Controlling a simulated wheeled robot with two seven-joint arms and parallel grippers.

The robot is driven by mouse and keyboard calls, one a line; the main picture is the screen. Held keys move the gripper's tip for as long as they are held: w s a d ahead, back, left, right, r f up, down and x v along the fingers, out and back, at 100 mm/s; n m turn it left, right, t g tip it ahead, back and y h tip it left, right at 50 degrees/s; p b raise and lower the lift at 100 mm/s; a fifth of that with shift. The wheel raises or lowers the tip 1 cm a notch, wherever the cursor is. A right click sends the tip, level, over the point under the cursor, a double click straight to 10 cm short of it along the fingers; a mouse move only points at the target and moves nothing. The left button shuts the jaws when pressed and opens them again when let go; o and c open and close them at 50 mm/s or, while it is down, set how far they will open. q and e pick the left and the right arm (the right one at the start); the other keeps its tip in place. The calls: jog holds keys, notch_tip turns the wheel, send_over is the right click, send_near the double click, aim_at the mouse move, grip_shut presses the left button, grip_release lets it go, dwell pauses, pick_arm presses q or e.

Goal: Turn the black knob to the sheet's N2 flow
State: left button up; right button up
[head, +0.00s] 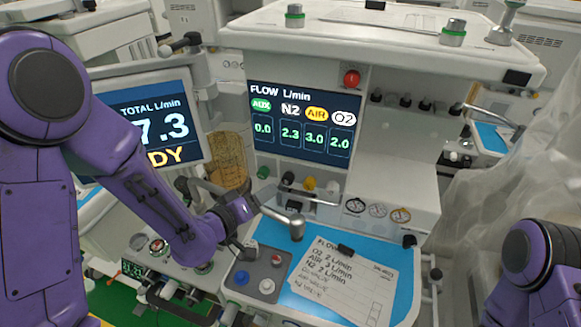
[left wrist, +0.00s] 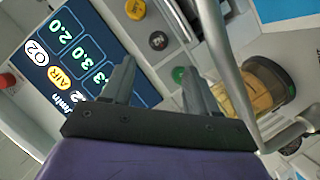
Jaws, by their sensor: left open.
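The black knob (head: 287,178) sits in a row under the flow display, between a green knob (head: 262,172) and a yellow knob (head: 309,183). It also shows in the left wrist view (left wrist: 158,40). The flow display (head: 300,152) reads N2 2.3, AIR 3.0, O2 2.0, AUX 0.0. The paper sheet (head: 345,285) on the blue worktop lists O2 2, AIR 3 and N2 2 L/min. My left gripper (left wrist: 157,69) is open and empty, its fingers pointing toward the knob row, apparently short of the black knob. My right gripper is out of view.
A metal pipe (left wrist: 228,75) runs close beside my left gripper. A white knob (head: 333,187) ends the row at the right. A red knob (head: 352,78) is above the display. A screen (head: 150,125) reading 7.3 total L/min stands behind my left arm.

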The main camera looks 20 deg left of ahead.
aim_at(285, 180)
pick_arm(q)
jog(key=shift+w+d+p, duration=0.2)
jog(key=shift+w+p, duration=0.15)
jog(key=shift+w, duration=0.35)
jog(key=p+x, duration=0.3)
jog(key=x, duration=0.5)
jog(key=shift+w+d+f, duration=0.15)
jog(key=shift+w, duration=0.15)
jog(key=shift+s, duration=0.1)
jog(key=c, duration=1)
jog(key=shift+d+m+y, duration=0.1)
jog(key=shift+m+y, duration=0.4)
jog(key=shift+m, duration=0.4)
jog(key=shift+c, duration=0.2)
